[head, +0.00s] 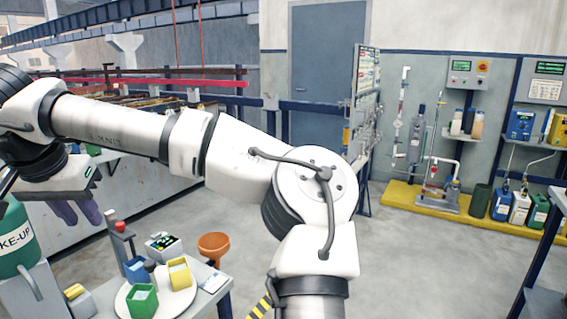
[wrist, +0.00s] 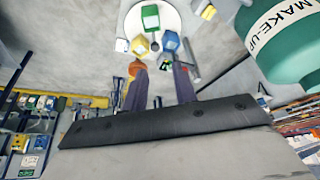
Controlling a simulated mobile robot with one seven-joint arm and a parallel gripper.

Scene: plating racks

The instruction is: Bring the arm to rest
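My arm reaches across the head view from the lower middle to the left, bent at a white elbow joint. My gripper (head: 77,212) hangs at the left, beside the green MAKE-UP container (head: 15,240). In the wrist view my gripper (wrist: 160,82) shows two grey-purple fingers standing apart with nothing between them. Its fingers point towards the work table with the white round tray (wrist: 117,14). They seem to be clear of the things there.
The tray (head: 180,303) bears a green box (head: 142,300), a yellow box (head: 179,274) and a blue box (head: 135,269). An orange funnel (head: 214,246) stands beside it. A yellow platform (head: 455,215) with pumps and containers lies at the right. Open floor lies between.

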